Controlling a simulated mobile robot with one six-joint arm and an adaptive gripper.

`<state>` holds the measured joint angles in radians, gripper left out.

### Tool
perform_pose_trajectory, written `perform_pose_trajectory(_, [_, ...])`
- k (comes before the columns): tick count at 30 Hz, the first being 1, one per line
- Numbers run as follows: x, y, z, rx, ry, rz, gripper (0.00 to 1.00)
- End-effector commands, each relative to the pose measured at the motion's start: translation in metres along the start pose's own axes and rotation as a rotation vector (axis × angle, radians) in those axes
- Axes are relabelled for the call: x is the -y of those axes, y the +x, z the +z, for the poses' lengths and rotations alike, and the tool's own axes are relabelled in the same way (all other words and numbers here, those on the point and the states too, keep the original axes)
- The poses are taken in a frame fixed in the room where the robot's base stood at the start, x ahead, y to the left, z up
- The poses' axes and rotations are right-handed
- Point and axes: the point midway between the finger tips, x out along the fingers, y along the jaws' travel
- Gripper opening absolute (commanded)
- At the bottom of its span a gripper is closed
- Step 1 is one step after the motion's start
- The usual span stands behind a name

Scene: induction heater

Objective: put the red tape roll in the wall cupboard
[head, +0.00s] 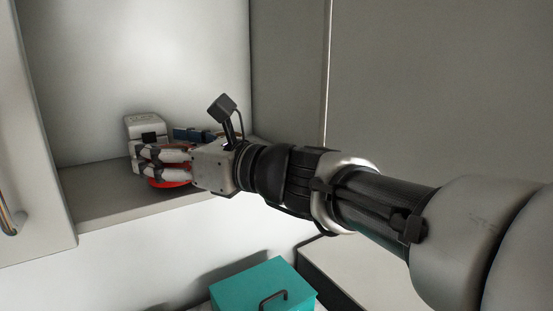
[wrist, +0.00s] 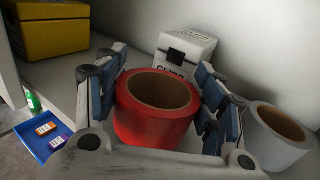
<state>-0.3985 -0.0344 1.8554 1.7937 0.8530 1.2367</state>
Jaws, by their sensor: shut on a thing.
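The red tape roll (wrist: 155,110) stands with its open core facing up, between the fingers of my gripper (wrist: 160,95) in the wrist view. My gripper (head: 148,162) is shut on it and is inside the open wall cupboard (head: 130,70), just over its shelf (head: 105,208). In the head view only a low part of the roll (head: 168,183) shows below my fingers. I cannot tell whether its underside touches the shelf.
A white clips box (wrist: 187,50) stands behind the roll, and a white tape roll (wrist: 278,135) is at right. A yellow box (wrist: 48,30) is at left. The cupboard door (head: 28,150) is open at left. A teal box (head: 245,285) is below.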

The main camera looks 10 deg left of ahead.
Motion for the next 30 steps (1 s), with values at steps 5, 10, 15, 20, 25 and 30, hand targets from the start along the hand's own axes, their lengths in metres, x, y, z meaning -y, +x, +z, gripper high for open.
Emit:
perform_pose_trajectory(5, [-0.0001,-0.0001,-0.0136,0.001,0.0,0.0,0.37])
perform_pose_trajectory(10, [0.0,0.0,-0.0129,0.001,0.0,0.0,0.37])
perform_pose_trajectory(15, [0.0001,0.0,-0.0134,0.0,0.001,-0.001,0.72])
perform_pose_trajectory(20, [0.0001,0.0,-0.0133,0.0,0.0,-0.001,0.82])
perform_pose_trajectory(25, [0.0001,0.0,-0.0131,0.001,0.0,-0.001,0.83])
perform_pose_trajectory(30, [0.0,0.0,-0.0125,0.001,0.0,-0.001,0.83])
